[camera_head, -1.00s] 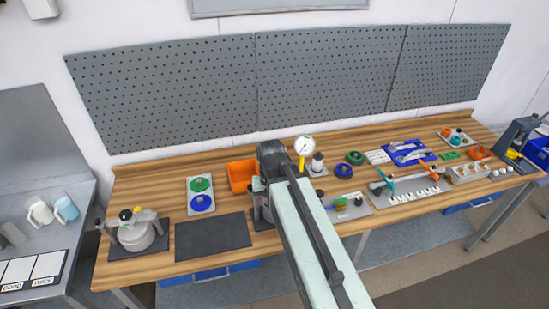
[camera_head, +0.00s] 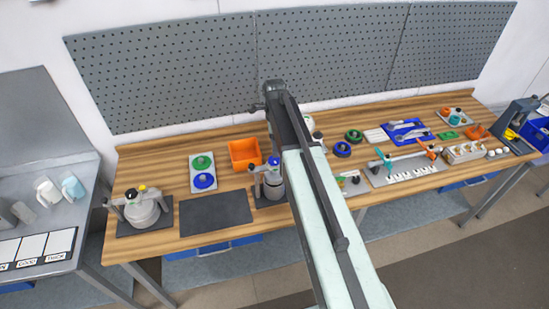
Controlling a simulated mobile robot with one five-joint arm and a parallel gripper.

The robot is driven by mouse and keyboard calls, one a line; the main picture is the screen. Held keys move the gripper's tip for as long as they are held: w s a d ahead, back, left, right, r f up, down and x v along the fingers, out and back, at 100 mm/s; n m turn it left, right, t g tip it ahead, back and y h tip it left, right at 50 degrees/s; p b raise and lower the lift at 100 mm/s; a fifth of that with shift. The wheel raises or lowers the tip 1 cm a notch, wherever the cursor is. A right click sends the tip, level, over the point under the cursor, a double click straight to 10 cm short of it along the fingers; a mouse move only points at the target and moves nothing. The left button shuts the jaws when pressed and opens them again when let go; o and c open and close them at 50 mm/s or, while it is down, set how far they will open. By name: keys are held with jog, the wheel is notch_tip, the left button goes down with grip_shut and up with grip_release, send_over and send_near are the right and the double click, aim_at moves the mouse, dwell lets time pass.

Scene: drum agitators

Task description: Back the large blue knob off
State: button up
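Several blue round parts are in view. A blue knob (camera_head: 274,161) sits on top of a grey drum unit (camera_head: 273,186) at mid-bench, just left of my arm. A blue disc-like part (camera_head: 204,181) lies below a green one (camera_head: 202,162) on a pale tray (camera_head: 193,179). A blue ring-like part (camera_head: 342,149) lies right of my arm. I cannot tell by size which is the large knob. My gripper (camera_head: 273,88) shows as a dark shape in front of the pegboard, above and apart from the drum unit. Its fingers cannot be made out.
An orange bin (camera_head: 244,153) stands behind the drum unit, and a dark mat (camera_head: 215,213) lies to its left. Another drum unit (camera_head: 143,213) stands at the bench's left end. My arm hides part of the bench's middle. Tools and fixtures crowd the right side.

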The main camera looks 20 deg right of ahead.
aim_at(274, 164)
notch_tip(274, 164, down, 8)
jog(key=b, duration=0.7)
jog(key=shift+r, duration=0.3)
jog(key=c, duration=1.4)
